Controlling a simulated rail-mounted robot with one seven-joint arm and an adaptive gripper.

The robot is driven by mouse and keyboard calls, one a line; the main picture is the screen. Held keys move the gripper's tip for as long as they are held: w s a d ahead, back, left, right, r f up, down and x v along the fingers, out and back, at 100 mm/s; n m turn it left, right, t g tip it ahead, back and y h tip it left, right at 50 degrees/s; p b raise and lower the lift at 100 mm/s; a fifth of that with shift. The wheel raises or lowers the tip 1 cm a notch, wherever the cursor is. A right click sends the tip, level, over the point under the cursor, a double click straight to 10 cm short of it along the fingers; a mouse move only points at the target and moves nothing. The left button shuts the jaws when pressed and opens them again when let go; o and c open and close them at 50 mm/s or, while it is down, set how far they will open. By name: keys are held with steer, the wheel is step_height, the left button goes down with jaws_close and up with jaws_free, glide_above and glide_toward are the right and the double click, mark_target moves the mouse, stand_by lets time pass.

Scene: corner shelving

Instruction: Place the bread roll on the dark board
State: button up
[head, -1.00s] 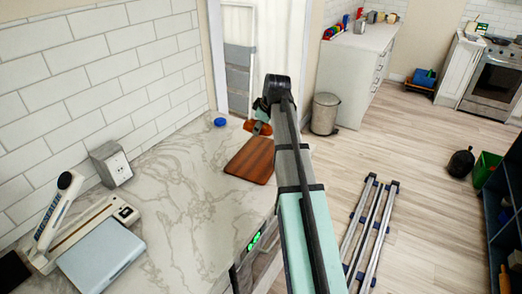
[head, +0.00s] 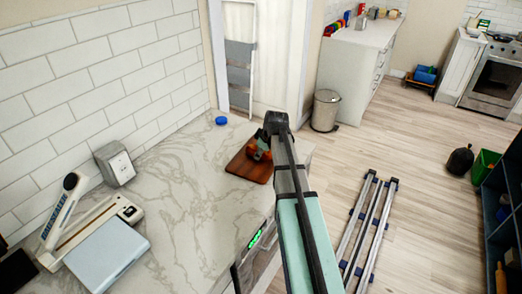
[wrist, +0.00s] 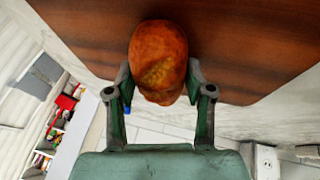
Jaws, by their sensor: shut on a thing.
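The bread roll (wrist: 158,62) is orange-brown and sits between the two fingers of my gripper (wrist: 160,78), which is shut on it. In the head view the roll (head: 251,150) is partly hidden by my arm and overlaps the far part of the dark board (head: 246,170). The board is reddish-brown wood with dark grain and lies on the marble counter near its right edge. In the wrist view the board (wrist: 235,40) fills the area behind the roll. I cannot tell whether the roll touches the board or hangs just above it.
A blue round object (head: 221,120) lies on the counter beyond the board. A grey box (head: 115,163), a white-and-beige device (head: 95,230) and a light blue slab (head: 107,257) stand at the left. The marble between them and the board is clear. A tiled wall borders the left.

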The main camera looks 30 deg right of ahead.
steer(key=shift+s+f, duration=0.1)
steer(key=shift+f, duration=0.2)
steer(key=shift+s+f+b, duration=0.15)
steer(key=shift+f+b, duration=0.1)
steer(key=shift+b, duration=0.15)
steer(key=shift+a+f, duration=0.1)
steer(key=shift+f, duration=0.1)
steer(key=shift+c, duration=1.4)
steer(key=o, duration=1.2)
steer(key=shift+o, duration=0.6)
steer(key=shift+f, duration=0.2)
steer(key=shift+r, duration=0.15)
steer(key=shift+w+r, duration=0.2)
